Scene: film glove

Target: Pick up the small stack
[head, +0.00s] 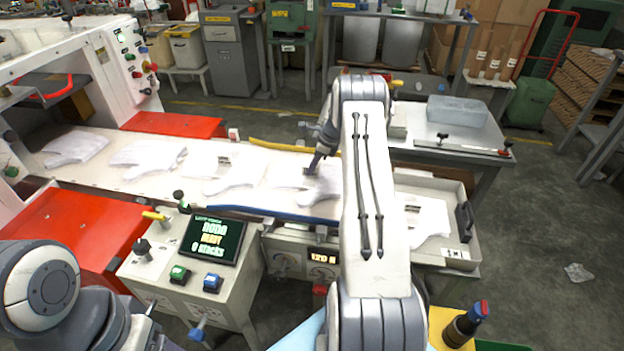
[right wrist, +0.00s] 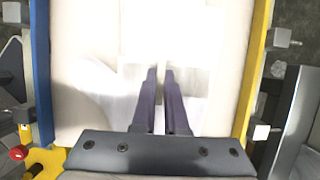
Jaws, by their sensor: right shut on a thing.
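Several white, film-like glove stacks lie along the pale belt (head: 120,190). One flat stack (head: 232,178) lies left of my right gripper, and others lie farther left (head: 75,147). My right gripper (head: 310,170) points down over the belt's right part, at a white stack (head: 322,186) partly hidden by my arm. In the right wrist view its two dark purple fingers (right wrist: 160,72) are nearly together over white film, shut on a white stack. Glare hides its edges and how far it is lifted. My left gripper is not in view.
A grey tray (head: 465,256) with white film (head: 428,218) stands at the belt's right end. A control box with a screen (head: 212,240) stands in front. Blue (head: 270,214) and yellow (head: 275,146) rails edge the belt. A bottle (head: 464,326) stands at bottom right.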

